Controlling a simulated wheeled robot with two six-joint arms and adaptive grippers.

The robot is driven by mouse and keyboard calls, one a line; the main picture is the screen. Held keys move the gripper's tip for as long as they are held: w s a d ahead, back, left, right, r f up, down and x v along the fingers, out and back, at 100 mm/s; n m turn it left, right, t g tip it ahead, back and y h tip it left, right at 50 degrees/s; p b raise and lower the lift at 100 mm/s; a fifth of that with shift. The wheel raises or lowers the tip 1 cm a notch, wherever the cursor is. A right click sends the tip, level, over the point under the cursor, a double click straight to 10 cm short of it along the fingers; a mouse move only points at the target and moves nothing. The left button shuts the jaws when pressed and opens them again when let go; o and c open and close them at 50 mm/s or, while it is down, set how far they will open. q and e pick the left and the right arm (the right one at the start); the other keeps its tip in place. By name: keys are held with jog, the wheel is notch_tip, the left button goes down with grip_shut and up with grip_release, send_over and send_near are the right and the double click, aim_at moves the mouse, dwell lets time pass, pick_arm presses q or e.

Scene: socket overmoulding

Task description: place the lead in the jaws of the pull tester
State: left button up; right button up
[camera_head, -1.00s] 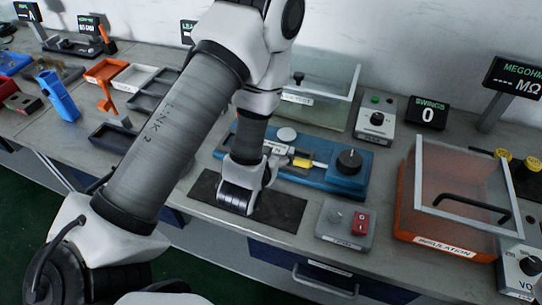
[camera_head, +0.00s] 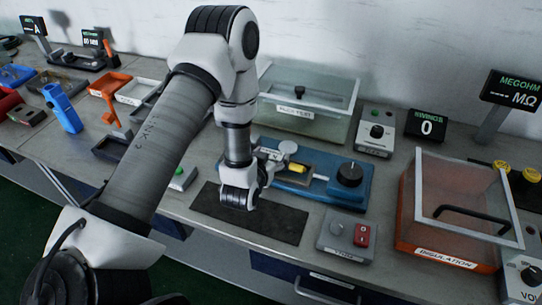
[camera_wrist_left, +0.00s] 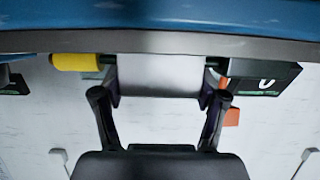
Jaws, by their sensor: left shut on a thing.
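The blue pull tester (camera_head: 325,194) lies on the bench with a black knob at its right end. My left gripper (camera_head: 274,156) is low over its left part. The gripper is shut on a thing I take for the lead. In the left wrist view a yellow piece of the lead (camera_wrist_left: 77,62) sticks out to the left of the fingers, beside the blue body along the top edge. The gripper (camera_wrist_left: 160,85) hides most of the hold, and I cannot tell whether the lead is in the jaws. My right gripper is not in view.
A dark mat (camera_head: 270,222) lies in front of the tester. A grey box with a red switch (camera_head: 361,236) stands at its front right. A clear lidded bin (camera_head: 305,110) is behind, and an orange-based insulation box (camera_head: 440,242) stands to the right. Trays fill the left.

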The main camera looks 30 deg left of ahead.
aim_at(270, 159)
pick_arm(q)
jog(key=shift+s+d+f, duration=0.1)
jog(key=shift+s+f, duration=0.2)
jog(key=shift+f, duration=0.2)
jog(key=o, duration=1.3)
jog(key=shift+f+b, duration=0.15)
jog(key=shift+b, duration=0.15)
jog(key=shift+s, duration=0.1)
jog(key=shift+r+p, duration=0.55)
jog(key=shift+s+d+f+b, duration=0.1)
jog(key=shift+f+b, duration=0.1)
jog(key=shift+b, duration=0.1)
jog(key=v, duration=0.5)
jog(key=shift+w+r, duration=0.2)
jog(key=shift+r, duration=0.2)
jog(key=p+v, duration=0.6)
jog(key=p, duration=0.2)
jog(key=shift+s+r, duration=0.1)
jog(key=shift+r, duration=0.1)
